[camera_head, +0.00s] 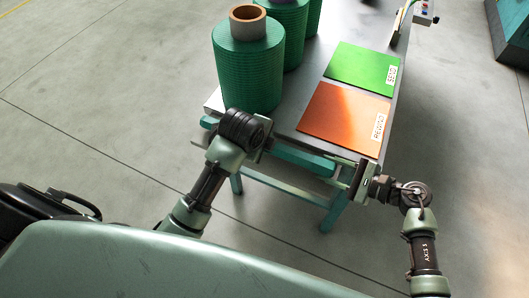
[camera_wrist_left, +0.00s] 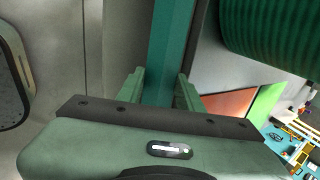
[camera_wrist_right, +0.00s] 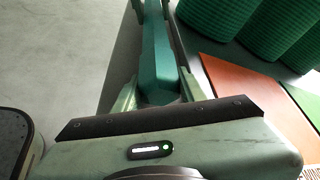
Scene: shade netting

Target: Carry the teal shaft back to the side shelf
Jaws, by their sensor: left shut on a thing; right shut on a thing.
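The teal shaft (camera_head: 302,158) is a long straight bar held level across the near edge of the bench (camera_head: 310,55). My left gripper (camera_head: 264,143) is shut on its left part; in the left wrist view the shaft (camera_wrist_left: 163,65) runs between the two fingers. My right gripper (camera_head: 354,180) is shut on its right part; in the right wrist view the shaft (camera_wrist_right: 157,60) lies between the fingers. The shaft's ends are partly hidden by my grippers in the head view. I cannot make out the side shelf in any view.
A large green netting roll (camera_head: 248,75) stands on the bench close to my left gripper, with more rolls behind. An orange mat (camera_head: 345,118) and a green mat (camera_head: 361,69) lie on the bench. A teal bench leg (camera_head: 335,210) stands below. Open floor (camera_head: 110,130) lies to the left.

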